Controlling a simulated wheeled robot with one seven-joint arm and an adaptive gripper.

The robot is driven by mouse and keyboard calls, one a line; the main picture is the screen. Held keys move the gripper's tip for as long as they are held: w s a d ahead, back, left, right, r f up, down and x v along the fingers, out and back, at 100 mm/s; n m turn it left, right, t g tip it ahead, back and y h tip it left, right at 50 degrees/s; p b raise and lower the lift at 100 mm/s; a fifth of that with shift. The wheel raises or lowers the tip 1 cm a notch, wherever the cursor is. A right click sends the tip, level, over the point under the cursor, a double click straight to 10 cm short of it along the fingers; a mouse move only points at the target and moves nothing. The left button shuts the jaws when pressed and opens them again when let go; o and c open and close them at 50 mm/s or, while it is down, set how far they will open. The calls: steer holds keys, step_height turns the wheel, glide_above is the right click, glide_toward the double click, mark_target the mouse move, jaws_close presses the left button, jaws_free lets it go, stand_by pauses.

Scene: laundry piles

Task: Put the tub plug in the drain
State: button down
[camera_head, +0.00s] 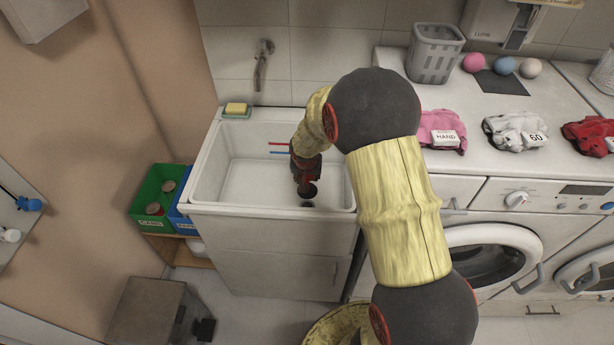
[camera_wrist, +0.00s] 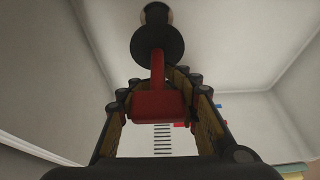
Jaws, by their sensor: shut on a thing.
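My gripper (camera_head: 305,178) reaches down into the white tub (camera_head: 203,176), just above its floor. In the wrist view, my gripper (camera_wrist: 160,105) is shut on the red handle of the tub plug (camera_wrist: 157,103). The plug's black disc (camera_wrist: 157,43) points away from the fingers. A dark round opening, seemingly the drain (camera_wrist: 156,13), shows just past the disc, partly hidden by it. I cannot tell whether the disc touches the drain.
The tub walls stand close around my gripper. Red and blue marks (camera_head: 279,148) are on the back wall. A yellow sponge (camera_head: 236,108) sits on the back left corner. A counter with a grey basket (camera_head: 434,53) and cloth piles (camera_head: 515,130) lies right.

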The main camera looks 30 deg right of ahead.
steer(key=shift+f+b, duration=3.8)
steer(key=shift+f, duration=0.45)
steer(key=shift+f, duration=0.4)
steer(key=c, duration=1.3)
jaws_free()
steer(key=shift+o, duration=0.6)
step_height(320, 180, up, 10)
steer(key=shift+f, duration=0.1)
steer(key=s+a+r+n+p, duration=0.1)
steer(key=s+a+r, duration=0.1)
steer(key=r, duration=0.4)
steer(key=s+a+r+p, duration=0.1)
steer(key=s+a+r, duration=0.2)
steer(key=r, duration=0.3)
steer(key=s+a+r+n+p, duration=0.1)
steer(key=s+a+r, duration=0.3)
steer(key=s, duration=0.4)
steer(key=s+a+r+n+t+y+p, duration=0.1)
steer(key=s+a+r+n+p, duration=0.1)
steer(key=s+r, duration=0.4)
steer(key=s+a+r+n+t+y+p, duration=0.1)
steer(key=s+a+r, duration=0.4)
steer(key=s, duration=0.5)
steer(key=shift+s+a+r+n+p, duration=0.15)
steer(key=shift+a+n+p, duration=0.25)
steer(key=shift+a+n, duration=0.4)
